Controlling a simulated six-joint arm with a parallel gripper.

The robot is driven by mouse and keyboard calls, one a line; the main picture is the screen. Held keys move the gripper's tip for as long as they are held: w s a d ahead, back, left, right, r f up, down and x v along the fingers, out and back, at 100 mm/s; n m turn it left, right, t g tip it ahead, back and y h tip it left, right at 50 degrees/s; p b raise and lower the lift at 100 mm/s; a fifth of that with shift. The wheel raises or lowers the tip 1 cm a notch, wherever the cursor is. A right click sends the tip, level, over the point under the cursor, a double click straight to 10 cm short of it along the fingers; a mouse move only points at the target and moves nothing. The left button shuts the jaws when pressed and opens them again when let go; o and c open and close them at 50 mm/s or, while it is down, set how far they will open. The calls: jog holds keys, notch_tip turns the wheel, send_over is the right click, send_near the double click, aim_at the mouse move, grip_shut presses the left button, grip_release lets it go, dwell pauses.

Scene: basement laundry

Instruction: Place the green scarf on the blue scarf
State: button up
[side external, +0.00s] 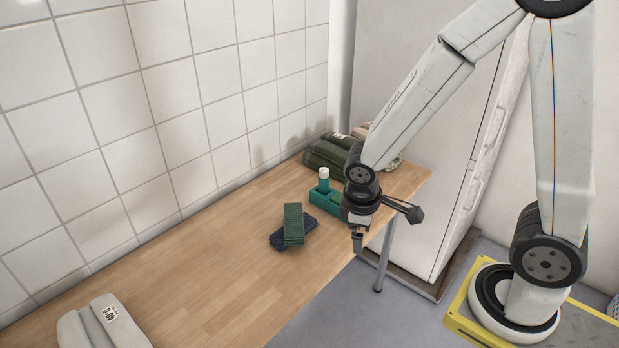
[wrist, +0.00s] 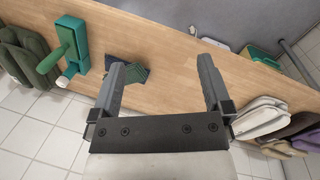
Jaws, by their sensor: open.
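The green scarf (side external: 293,223) is a folded, ribbed dark green strip. It lies on top of the folded navy blue scarf (side external: 277,241), turned at an angle to it, with blue showing on both sides. In the wrist view the green scarf (wrist: 138,73) and blue scarf (wrist: 115,57) show beside the left finger, which hides part of them. My gripper (side external: 357,245) is to the right of the scarves in the side view, apart from them.
A teal object with a white-capped bottle (side external: 324,180) stands behind the scarves. Dark green folded bags or cloths (side external: 325,154) lie at the far end. A pale grey item (side external: 101,325) is at the near end. The wooden table (side external: 200,270) between is clear; a tiled wall borders it.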

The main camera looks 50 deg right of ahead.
jog(key=shift+s+a+r+m+t+y, duration=0.15)
jog(key=shift+r+m+t+y, duration=0.25)
jog(key=shift+r+m, duration=0.3)
jog(key=shift+s+a+r+m+t+y, duration=0.2)
jog(key=shift+r+m+t, duration=0.3)
jog(key=shift+m, duration=0.4)
jog(key=shift+w+a+r+m+t+y, duration=0.1)
jog(key=shift+r+m+t+y, duration=0.25)
jog(key=shift+r+m, duration=0.4)
jog(key=shift+f, duration=0.1)
